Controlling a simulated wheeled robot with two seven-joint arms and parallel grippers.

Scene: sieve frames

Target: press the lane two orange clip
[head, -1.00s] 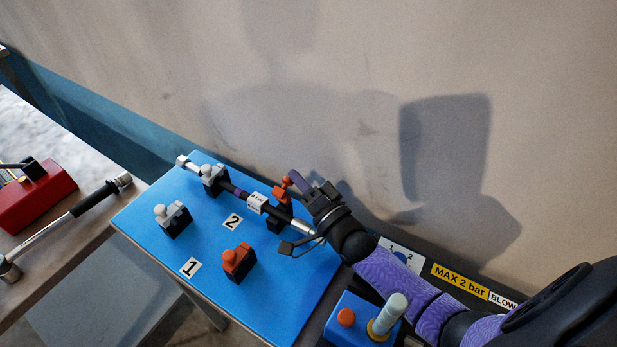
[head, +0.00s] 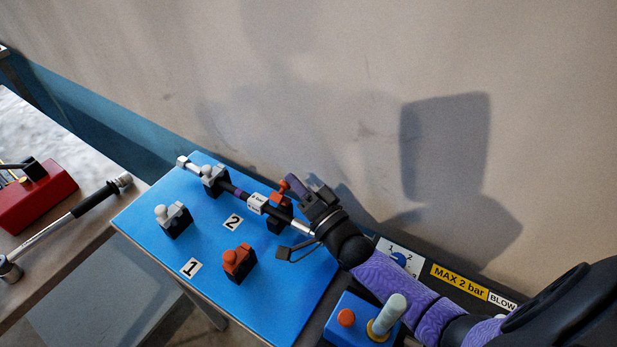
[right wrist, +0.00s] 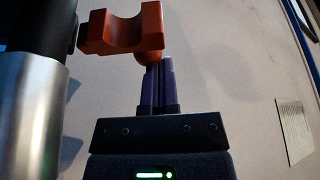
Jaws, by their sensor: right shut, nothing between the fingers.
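My right gripper (head: 291,183) is shut and empty at this clip. Its purple fingertips (right wrist: 157,68) are together at the clip's rounded knob and seem to touch it. The rod (head: 225,186), black with a purple band, a white label and silver ends, lies along lane two through the grey clip (head: 213,175). My left gripper is not in view.
Lane one has a grey clip (head: 172,216) and an orange clip (head: 238,259) with no rod between them, on the blue board (head: 205,238). A blue box (head: 345,335) with an orange button and a lever stands near my right forearm. The wall is close behind.

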